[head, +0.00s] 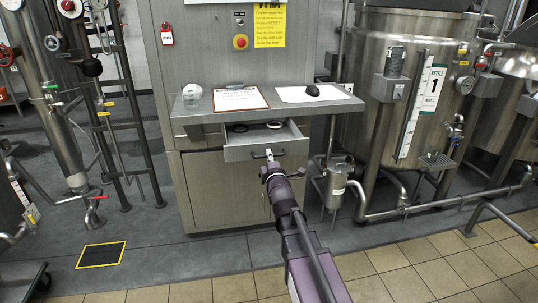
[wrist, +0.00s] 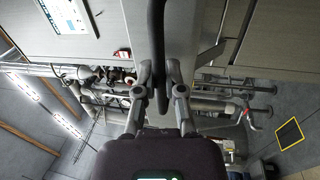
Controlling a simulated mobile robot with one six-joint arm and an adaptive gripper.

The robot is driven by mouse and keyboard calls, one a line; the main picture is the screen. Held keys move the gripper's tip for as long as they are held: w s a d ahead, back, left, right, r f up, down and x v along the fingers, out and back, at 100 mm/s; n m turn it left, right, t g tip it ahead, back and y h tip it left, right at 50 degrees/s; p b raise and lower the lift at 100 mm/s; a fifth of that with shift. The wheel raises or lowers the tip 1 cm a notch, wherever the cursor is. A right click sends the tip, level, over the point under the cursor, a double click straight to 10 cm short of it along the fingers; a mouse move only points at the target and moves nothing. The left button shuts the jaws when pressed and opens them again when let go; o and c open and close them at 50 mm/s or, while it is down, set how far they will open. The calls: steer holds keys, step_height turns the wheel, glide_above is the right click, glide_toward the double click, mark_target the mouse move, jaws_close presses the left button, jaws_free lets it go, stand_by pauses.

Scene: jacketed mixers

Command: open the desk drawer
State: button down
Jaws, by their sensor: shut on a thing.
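The desk drawer (head: 240,154) is partly pulled out from under the desk's grey top, and its inside shows with a few small dark and light items in it. My gripper (head: 270,167) is at the middle of the drawer front. In the wrist view, my gripper (wrist: 158,72) has its two fingers closed on either side of the dark bar handle (wrist: 156,30). The drawer face beside the handle shows there as a grey panel. In the head view the handle is largely hidden by my gripper.
A clipboard (head: 240,98), white paper (head: 296,94) and a dark mouse (head: 312,90) lie on the desk top (head: 200,113). The cabinet door (head: 220,190) is below the drawer. A steel kettle (head: 420,60) and pipes stand right. Tiled floor (head: 420,265) in front is clear.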

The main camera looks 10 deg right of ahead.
steer(key=c, duration=0.7)
jaws_free()
steer(key=shift+w, duration=0.1)
